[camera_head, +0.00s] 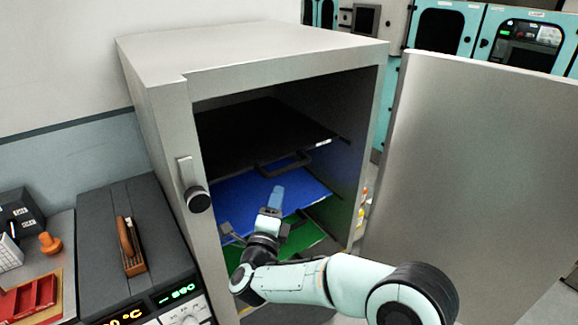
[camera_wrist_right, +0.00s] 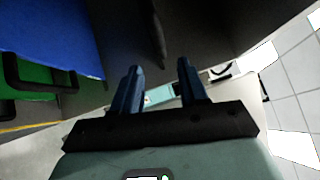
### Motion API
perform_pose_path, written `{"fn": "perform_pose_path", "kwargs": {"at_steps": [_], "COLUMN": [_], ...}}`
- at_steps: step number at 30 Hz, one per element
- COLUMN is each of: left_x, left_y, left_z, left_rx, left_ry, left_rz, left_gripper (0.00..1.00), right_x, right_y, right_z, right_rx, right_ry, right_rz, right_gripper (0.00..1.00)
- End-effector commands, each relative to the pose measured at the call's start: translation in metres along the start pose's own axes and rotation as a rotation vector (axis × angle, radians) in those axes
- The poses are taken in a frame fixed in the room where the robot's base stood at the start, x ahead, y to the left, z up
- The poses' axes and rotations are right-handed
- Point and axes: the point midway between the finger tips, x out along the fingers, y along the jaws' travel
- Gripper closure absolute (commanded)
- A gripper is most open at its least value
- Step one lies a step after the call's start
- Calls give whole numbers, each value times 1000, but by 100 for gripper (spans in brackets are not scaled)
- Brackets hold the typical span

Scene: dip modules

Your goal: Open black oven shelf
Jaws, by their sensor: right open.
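The black oven shelf (camera_head: 250,135) is the top one inside the open oven, with a dark handle (camera_head: 285,164) at its front edge. My right gripper (camera_head: 277,192) is just below that handle, in front of the blue shelf (camera_head: 225,182), pointing up and into the oven. In the right wrist view its two blue fingers (camera_wrist_right: 160,80) stand apart with nothing between them. A dark bar (camera_wrist_right: 157,35) shows beyond the fingertips, probably the black shelf's handle; contact is not seen. My left gripper is not in view.
The oven door (camera_head: 470,160) stands wide open on the right. A green shelf (camera_head: 300,238) lies below the blue one. The oven's left wall carries a black knob (camera_head: 198,199).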

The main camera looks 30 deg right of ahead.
Motion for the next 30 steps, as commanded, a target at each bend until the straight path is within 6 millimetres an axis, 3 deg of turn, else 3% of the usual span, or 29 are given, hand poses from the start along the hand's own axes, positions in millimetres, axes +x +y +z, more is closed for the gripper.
{"fn": "perform_pose_path", "kwargs": {"at_steps": [9,15,21,30], "left_x": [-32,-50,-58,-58], "left_y": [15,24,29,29], "left_z": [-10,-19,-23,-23], "left_rx": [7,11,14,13], "left_ry": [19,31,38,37], "left_rz": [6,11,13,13], "left_gripper": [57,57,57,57], "right_x": [68,103,119,120], "right_y": [-4,-4,-2,0], "right_z": [1,2,1,0], "right_rx": [-3,-3,-2,-3], "right_ry": [2,0,-2,-3], "right_rz": [-3,-2,-1,0], "right_gripper": [57,57,57,57]}}
